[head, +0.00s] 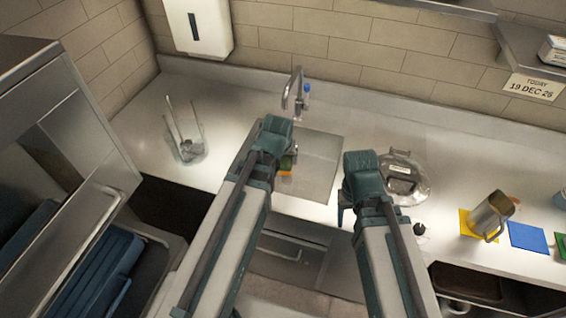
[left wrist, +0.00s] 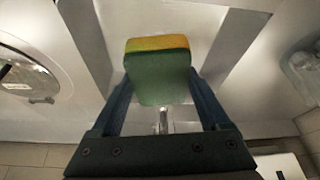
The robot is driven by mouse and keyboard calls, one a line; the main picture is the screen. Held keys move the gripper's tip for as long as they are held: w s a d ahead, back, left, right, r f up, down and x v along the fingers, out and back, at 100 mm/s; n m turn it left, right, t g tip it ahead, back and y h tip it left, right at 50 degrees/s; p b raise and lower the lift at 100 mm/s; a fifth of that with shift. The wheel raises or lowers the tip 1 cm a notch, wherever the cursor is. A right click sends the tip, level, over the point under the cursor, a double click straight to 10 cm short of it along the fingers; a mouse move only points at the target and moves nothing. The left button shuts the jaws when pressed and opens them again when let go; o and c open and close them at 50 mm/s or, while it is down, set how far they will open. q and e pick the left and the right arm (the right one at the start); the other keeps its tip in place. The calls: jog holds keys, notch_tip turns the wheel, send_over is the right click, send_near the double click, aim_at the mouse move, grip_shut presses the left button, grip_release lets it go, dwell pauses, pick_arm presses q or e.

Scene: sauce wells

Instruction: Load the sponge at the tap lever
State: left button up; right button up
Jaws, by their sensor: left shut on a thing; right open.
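The sponge (head: 286,173), green with a yellow-orange layer, is held over the sink (head: 318,160) by my left gripper (head: 288,161). In the left wrist view the sponge (left wrist: 158,75) sits between the two fingers, which are shut on it. The sponge is in front of the tap and apart from the lever. My right gripper (head: 344,212) is open near the sink's right front corner; its fingers are partly hidden.
A clear container (head: 188,152) with utensils stands left of the sink. A round steel lid (head: 408,180) is to the right. A metal mug (head: 490,214) stands among coloured squares, including a blue one (head: 528,237). A dispenser (head: 198,27) hangs on the wall.

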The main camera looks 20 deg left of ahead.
pick_arm(q)
jog(key=w+a+f+b, duration=0.2)
jog(key=w+a, duration=0.1)
jog(key=w, duration=0.8)
jog(key=shift+f, duration=0.15)
jog(key=shift+a, duration=0.1)
dwell(0.5)
jog(key=shift+s+d, duration=0.35)
jog(key=shift+s, duration=0.95)
jog(key=shift+s+d, duration=0.4)
jog(key=shift+s, duration=0.9)
jog(key=shift+s+d, duration=0.35)
jog(key=shift+s, duration=0.95)
jog(key=shift+s+d+r+p, duration=0.25)
jog(key=shift+s+r+p, duration=0.45)
jog(key=shift+s, duration=0.1)
jog(key=shift+s+d+r+p, duration=0.2)
jog(key=shift+s+r+p, duration=0.45)
jog(key=shift+s, duration=0.15)
jog(key=shift+s+d+r+p, duration=0.25)
jog(key=shift+s+r+p, duration=0.45)
jog(key=shift+s, duration=0.1)
